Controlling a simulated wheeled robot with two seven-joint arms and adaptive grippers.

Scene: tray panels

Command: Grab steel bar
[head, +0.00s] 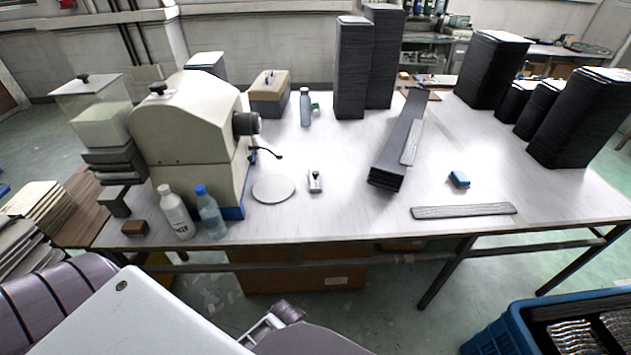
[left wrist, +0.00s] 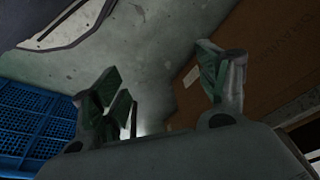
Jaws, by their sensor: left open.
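A flat grey steel bar (head: 463,211) lies along the front edge of the table, right of centre in the head view. A stack of long dark bars (head: 388,165) lies behind and to the left of it, with a lighter flat strip (head: 411,142) against its right side. My left gripper (left wrist: 158,68) is open in the left wrist view, with nothing between its fingers. It points at the floor and a brown box, and no bar shows there. My right gripper is in neither view.
The table (head: 340,210) carries a beige machine (head: 190,125), two bottles (head: 175,212) (head: 210,213), a blue block (head: 459,179) and tall dark stacks (head: 352,70). A blue crate (head: 490,340) stands at lower right; blue mesh (left wrist: 35,120) shows in the wrist view. A brown box (left wrist: 262,65) is close by.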

